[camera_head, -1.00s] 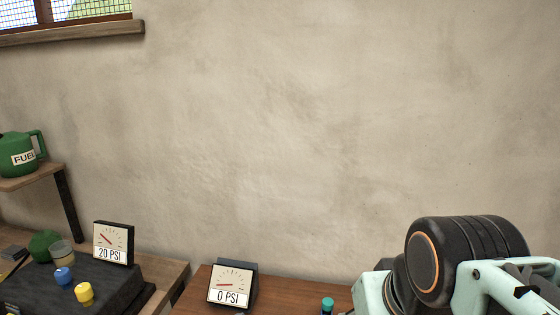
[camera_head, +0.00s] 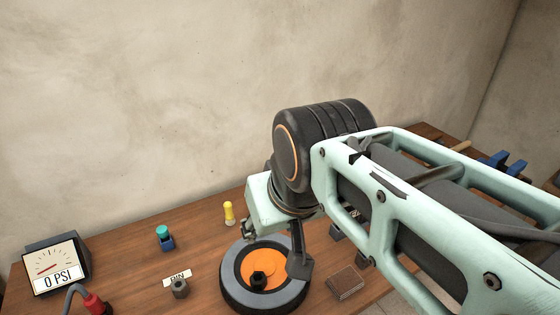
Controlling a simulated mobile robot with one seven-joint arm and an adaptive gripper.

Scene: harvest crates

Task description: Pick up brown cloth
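A small flat brown piece (camera_head: 345,282), which looks like the folded brown cloth, lies on the wooden table (camera_head: 205,218), right of the wheel and partly near my arm. My gripper (camera_head: 299,262) hangs below my pale green arm, above the right side of the wheel and left of the brown piece.
A black wheel (camera_head: 235,290) with an orange hub lies at the front. A gauge reading 0 PSI (camera_head: 56,268), a red-ended hose (camera_head: 95,303), a hex nut (camera_head: 180,289), a teal-capped blue item (camera_head: 164,237) and a yellow item (camera_head: 229,213) stand left. Blue tools (camera_head: 503,162) lie far right.

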